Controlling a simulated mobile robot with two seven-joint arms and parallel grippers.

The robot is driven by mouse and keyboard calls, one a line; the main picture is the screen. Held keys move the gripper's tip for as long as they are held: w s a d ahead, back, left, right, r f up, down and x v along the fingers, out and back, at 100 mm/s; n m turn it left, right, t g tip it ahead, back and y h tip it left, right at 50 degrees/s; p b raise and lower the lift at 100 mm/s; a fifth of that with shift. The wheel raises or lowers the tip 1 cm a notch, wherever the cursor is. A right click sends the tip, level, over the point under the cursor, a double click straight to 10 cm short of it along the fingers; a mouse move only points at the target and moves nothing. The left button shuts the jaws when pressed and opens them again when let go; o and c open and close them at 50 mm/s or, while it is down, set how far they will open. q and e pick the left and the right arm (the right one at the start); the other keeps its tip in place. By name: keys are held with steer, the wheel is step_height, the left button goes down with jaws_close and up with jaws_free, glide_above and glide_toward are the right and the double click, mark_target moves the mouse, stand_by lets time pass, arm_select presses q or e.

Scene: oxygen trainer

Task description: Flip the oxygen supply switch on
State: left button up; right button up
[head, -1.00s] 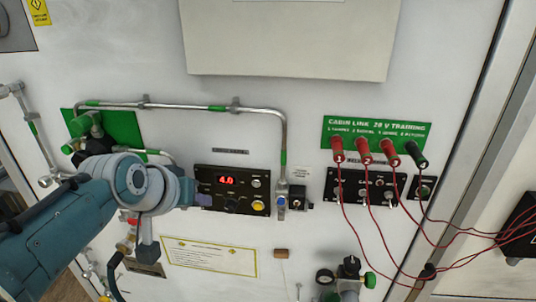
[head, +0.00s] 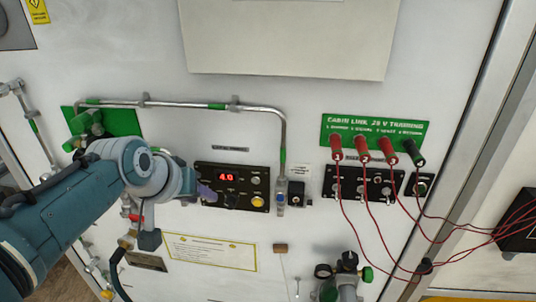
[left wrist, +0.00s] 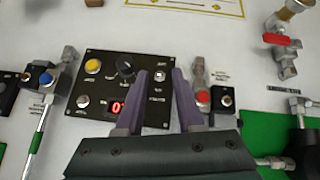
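The black control panel (head: 245,190) is on the white wall, with a red lit display (head: 226,177) reading 4.0, a yellow button (head: 258,201), a dark knob and small toggles. It appears turned around in the left wrist view (left wrist: 100,84). In the head view the fingertips (head: 207,193) cover the panel's left end. The labels are too small to tell which toggle is the oxygen supply switch. My right gripper is not in view.
A metal pipe (head: 180,105) runs above the panel and down to a blue-capped valve (head: 281,197). A small switch box (head: 299,194) stands beside it. Red cables (head: 380,240) hang from the sockets at right. A red-handled valve (left wrist: 282,41) is near the gripper.

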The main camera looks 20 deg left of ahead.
arm_select(q)
steer(key=p+v, duration=0.1)
steer(key=v, duration=0.9)
stand_by(0.3)
steer(key=shift+r, duration=0.1)
steer(key=s+d+r+m+g+p, duration=0.1)
steer(key=s+d+r+m+p, duration=0.1)
steer(key=s, duration=0.5)
steer(key=s+d+r+m+g+p, duration=0.1)
steer(key=s+d+r+m+p, duration=0.1)
steer(key=s+d+r+p, duration=0.2)
steer(key=s+d+r+m+g+h+p, duration=0.1)
steer(key=s+r+p, duration=0.4)
steer(key=s, duration=0.5)
steer(key=shift+d+r+m+g+p, duration=0.25)
steer(key=shift+d+m+g+p, duration=0.35)
steer(key=shift+d, duration=0.65)
